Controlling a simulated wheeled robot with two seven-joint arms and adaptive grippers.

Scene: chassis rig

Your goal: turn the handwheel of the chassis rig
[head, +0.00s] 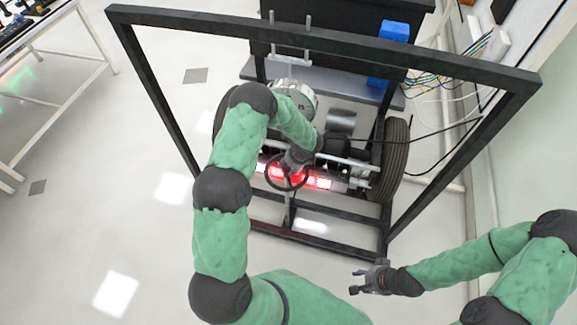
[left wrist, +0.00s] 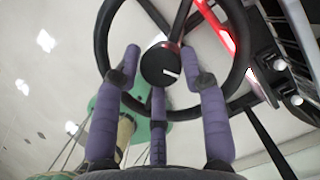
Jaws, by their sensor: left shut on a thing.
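The handwheel (head: 287,189) is a dark ring at the front of the chassis rig, beside a red glowing strip. In the left wrist view the handwheel (left wrist: 160,64) fills the top, with a round black hub carrying a white mark. My left gripper (head: 294,163) reaches down onto the wheel from above and is shut on it. In the left wrist view its purple padded fingers (left wrist: 160,78) sit around the hub, inside the rim. The exact contact points are partly hidden. My right gripper (head: 362,282) is open and empty, at the lower right, apart from the rig.
A black frame (head: 330,31) surrounds the rig, with uprights on both sides. A tyre (head: 391,160) stands to the right of the wheel. Cables (head: 440,80) hang at the right wall. A white table (head: 35,30) is at the upper left. The left floor is clear.

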